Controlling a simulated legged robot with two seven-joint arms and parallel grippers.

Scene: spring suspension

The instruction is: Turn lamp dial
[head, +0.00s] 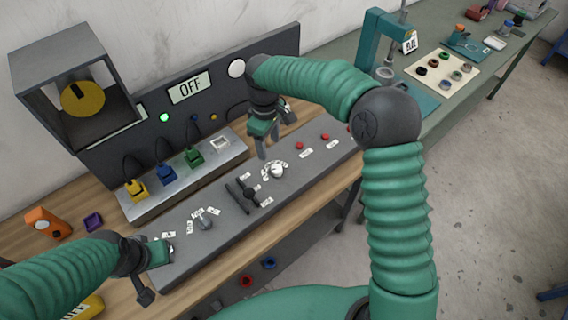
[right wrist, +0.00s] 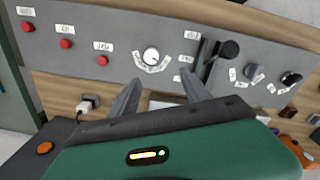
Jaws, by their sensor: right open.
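The grey control panel (head: 225,225) carries several dials with small white labels, too small to read, so I cannot tell which is the lamp dial. A white dial (head: 277,170) sits right of the black lever (head: 243,193); a grey dial (head: 204,217) sits left of it. The right wrist view shows the white dial (right wrist: 151,56), the grey dial (right wrist: 253,72) and a black dial (right wrist: 290,79). My right gripper (head: 267,143) is open and empty, above and behind the white dial, apart from it. My left gripper (head: 155,272) is at the panel's left end; its jaws are unclear.
A sign (head: 190,87) on the back board reads OFF; a green light (head: 164,117) glows below it. Yellow, blue and green plugs stand on a metal strip (head: 165,202). Red buttons (head: 325,136) line the panel's right part. A box with a yellow disc (head: 83,99) stands back left.

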